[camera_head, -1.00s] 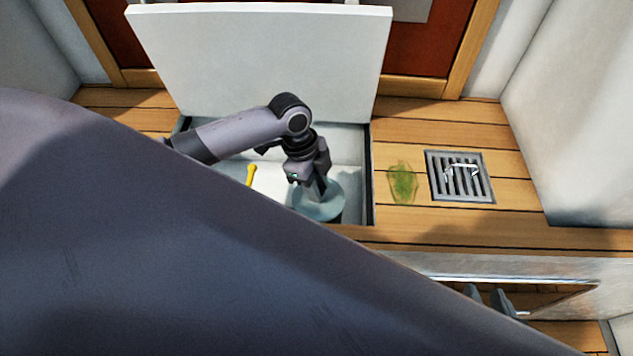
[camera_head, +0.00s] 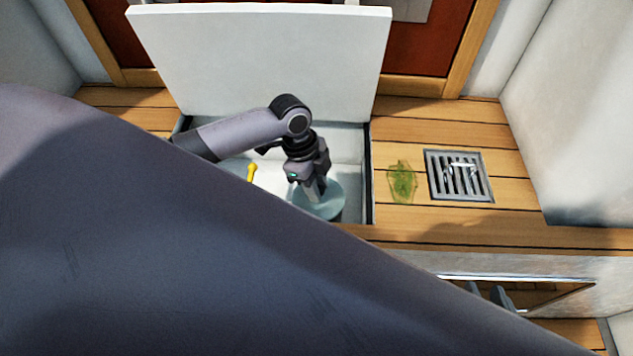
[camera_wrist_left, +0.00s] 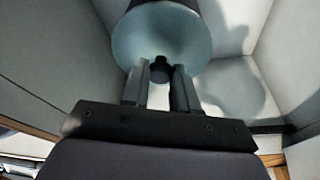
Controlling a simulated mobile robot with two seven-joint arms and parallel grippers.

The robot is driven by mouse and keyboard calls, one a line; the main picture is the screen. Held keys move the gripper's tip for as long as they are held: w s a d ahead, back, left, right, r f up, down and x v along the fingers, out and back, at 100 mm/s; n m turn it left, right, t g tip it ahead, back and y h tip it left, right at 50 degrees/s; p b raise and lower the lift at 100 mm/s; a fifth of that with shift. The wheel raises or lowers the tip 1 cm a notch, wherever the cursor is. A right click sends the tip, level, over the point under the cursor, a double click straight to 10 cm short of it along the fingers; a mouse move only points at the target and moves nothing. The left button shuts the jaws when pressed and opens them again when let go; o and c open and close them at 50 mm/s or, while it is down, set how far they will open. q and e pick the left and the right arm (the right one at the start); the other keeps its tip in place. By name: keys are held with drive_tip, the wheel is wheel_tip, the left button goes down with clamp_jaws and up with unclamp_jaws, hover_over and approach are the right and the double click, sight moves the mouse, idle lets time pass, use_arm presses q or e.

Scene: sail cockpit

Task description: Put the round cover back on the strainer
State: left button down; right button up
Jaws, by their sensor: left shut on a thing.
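The round cover (camera_head: 329,207) is a pale blue-green disc in the open locker. It also shows in the left wrist view (camera_wrist_left: 140,45), with a dark knob at its middle. My left gripper (camera_head: 317,192) points down, shut on the cover's knob. The strainer (camera_head: 338,219) seems to be the dark body just under the cover, mostly hidden by it. I cannot tell whether the cover is seated on it. My right gripper (camera_head: 487,297) shows only as two grey fingertips, apart and empty, at the lower right.
The white locker lid (camera_head: 260,60) stands open behind. A yellow-handled item (camera_head: 251,172) lies in the locker. On the wooden deck to the right are a green translucent item (camera_head: 402,182) and a metal grate (camera_head: 459,175) with a shiny thing on it. My own arm blocks the lower left.

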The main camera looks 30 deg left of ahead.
use_arm(q)
drive_tip(key=shift+p, duration=0.35)
use_arm(e)
drive_tip(key=shift+r, duration=0.35)
idle(0.4)
use_arm(q)
drive_tip(key=shift+c, duration=1.6)
unclamp_jaws()
wheel_tip(320, 180, up, 3)
drive_tip(key=p, duration=0.3)
drive_tip(key=shift+f, duration=0.2)
wheel_tip(320, 180, up, 2)
drive_tip(key=p, duration=0.2)
drive_tip(key=shift+r+p, duration=0.25)
drive_tip(key=shift+p, duration=0.1)
drive_tip(key=shift+r+p, duration=0.95)
drive_tip(key=shift+p, duration=0.1)
use_arm(e)
drive_tip(key=shift+s+d+f+m+g+h, duration=0.25)
drive_tip(key=shift+s+d+h, duration=0.15)
drive_tip(key=shift+d, duration=0.45)
drive_tip(key=shift+s+d+f+m+g+h, duration=0.25)
drive_tip(key=shift+s+d, duration=0.2)
drive_tip(key=shift+d, duration=0.4)
drive_tip(key=shift+s+d+f+m+g+h, duration=0.2)
drive_tip(key=shift+s+d+g+h, duration=0.15)
drive_tip(key=shift+d, duration=0.5)
